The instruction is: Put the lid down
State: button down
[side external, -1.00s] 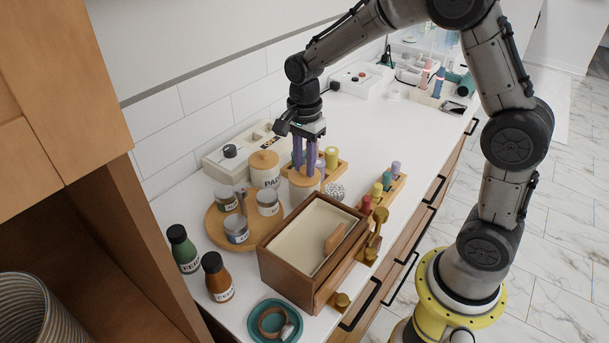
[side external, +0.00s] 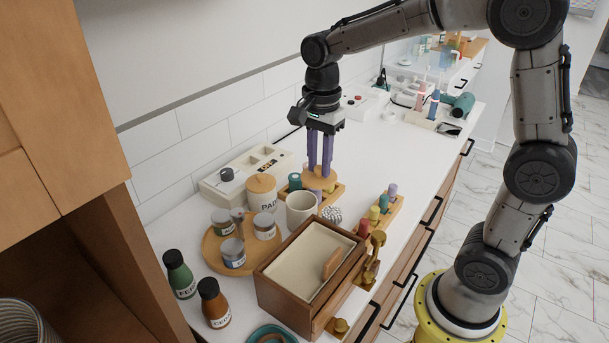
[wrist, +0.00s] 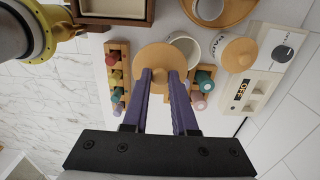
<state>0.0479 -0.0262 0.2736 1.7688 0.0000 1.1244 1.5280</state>
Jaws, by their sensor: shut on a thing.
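My gripper (side external: 319,166) is shut on a round wooden lid (side external: 319,180). In the wrist view, the lid (wrist: 152,58) sits at the tips of my purple fingers (wrist: 163,76). The lid is in the air, apart from the open white canister (side external: 299,209). The canister stands on the counter, in front of and left of the lid in the side view; its open mouth also shows in the wrist view (wrist: 207,44). The lid partly hides the wooden rack of bottles behind it.
A second lidded canister (side external: 262,194) and a round wooden tray of jars (side external: 213,257) stand left. A wooden box (side external: 286,305) is in front. A rack of coloured bottles (side external: 384,212) lies right. The white counter (side external: 400,150) is clear farther back.

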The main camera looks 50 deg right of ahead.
jog(key=s+r, duration=0.4)
jog(key=s, duration=0.4)
jog(key=w+d+f+n, duration=0.2)
jog(key=w+d+f, duration=0.4)
jog(key=d, duration=0.5)
jog(key=d+f, duration=0.2)
jog(key=f, duration=0.1)
jog(key=d+f+m, duration=0.1)
jog(key=d+f, duration=0.2)
jog(key=d+f+m, duration=0.1)
jog(key=d+f, duration=0.1)
jog(key=f, duration=0.1)
jog(key=shift+s+d+f, duration=0.2)
jog(key=shift+s+f, duration=0.1)
jog(key=shift+f, duration=2.1)
jog(key=shift+f, duration=0.1)
jog(key=c, duration=0.7)
grip_release()
